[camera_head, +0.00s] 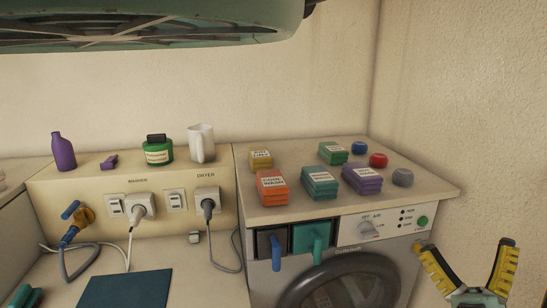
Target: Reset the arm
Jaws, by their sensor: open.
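My gripper (466,265) is at the lower right corner, in front of the right side of the washing machine (440,193). Its two yellow and black fingers are spread apart and point upward, with nothing between them. The rest of my arm is mostly outside the view. The gripper appears apart from the machine, though the exact gap is hard to judge.
Several labelled boxes, such as the orange one (272,187), and small round things, such as the red one (378,160), stand on the machine. A ledge (90,184) with plugs holds a purple bottle (64,151), green jar (158,151) and white pitcher (201,143). A wall bounds the right.

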